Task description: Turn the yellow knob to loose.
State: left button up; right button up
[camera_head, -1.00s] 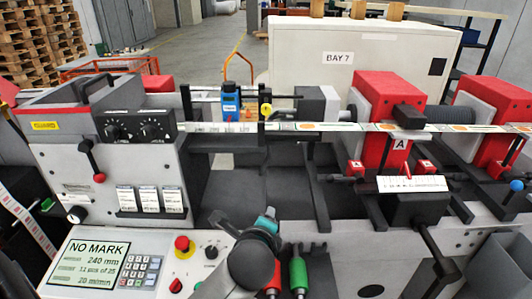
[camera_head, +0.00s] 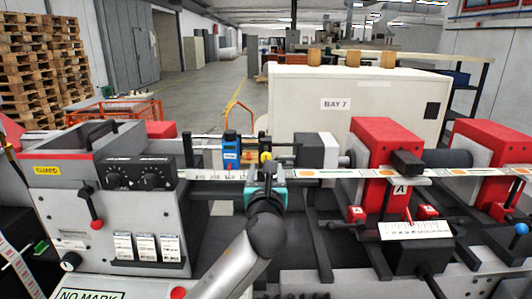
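The small yellow knob (camera_head: 266,157) sits on a dark upright bracket (camera_head: 263,143) by the label web, just right of a blue sensor block (camera_head: 231,145). My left gripper (camera_head: 268,172), with a teal body, comes up from below. Its tip is just below the knob in the picture and hides the lower bracket. I cannot tell whether it touches the knob or whether its fingers are open. My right gripper is not in view.
The label web (camera_head: 335,173) runs across behind my gripper. Red-and-grey units (camera_head: 383,150) stand to the right, with a small scale plate (camera_head: 414,230) in front. The grey control housing (camera_head: 105,222) is on the left. A white BAY 7 cabinet (camera_head: 385,95) stands behind.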

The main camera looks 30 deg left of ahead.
aim_at(266, 151)
pick_arm(q)
jog(key=x, duration=1)
jog(key=shift+w+a, duration=0.15)
jog(key=shift+w, duration=0.2)
jog(key=shift+c, duration=0.2)
grip_shut()
